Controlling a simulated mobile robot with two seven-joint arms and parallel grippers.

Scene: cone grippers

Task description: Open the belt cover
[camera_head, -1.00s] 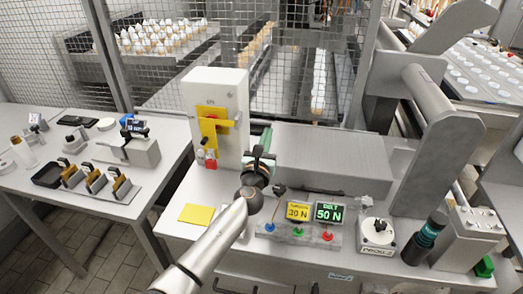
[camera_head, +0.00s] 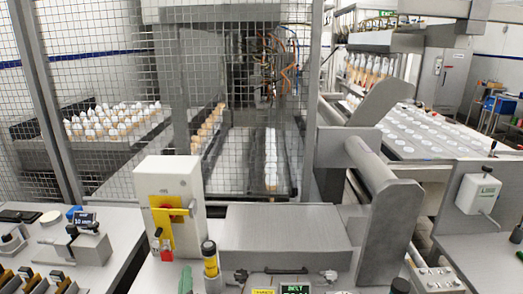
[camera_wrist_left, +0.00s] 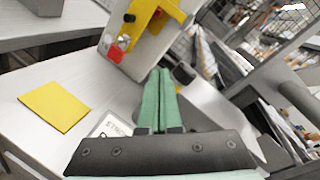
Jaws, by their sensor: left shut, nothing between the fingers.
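The belt cover is most likely the long grey metal housing (camera_head: 285,228) in the middle of the head view. It lies flat and looks closed, with a dark handle (camera_head: 277,271) low on its front. My left gripper (camera_head: 185,280) shows only as green fingertips at the bottom edge of the head view, left of the cover and apart from it. In the left wrist view its green fingers (camera_wrist_left: 158,85) are shut together and empty. They point toward the foot of the white switch box. My right gripper is not in view.
The white switch box (camera_head: 170,205) with its yellow-and-red switch stands left of the cover. A yellow-and-black cylinder (camera_head: 210,262) stands between them. A thick grey frame (camera_head: 385,215) rises at the right. A yellow pad (camera_wrist_left: 54,106) lies on the bench, and wire mesh stands behind.

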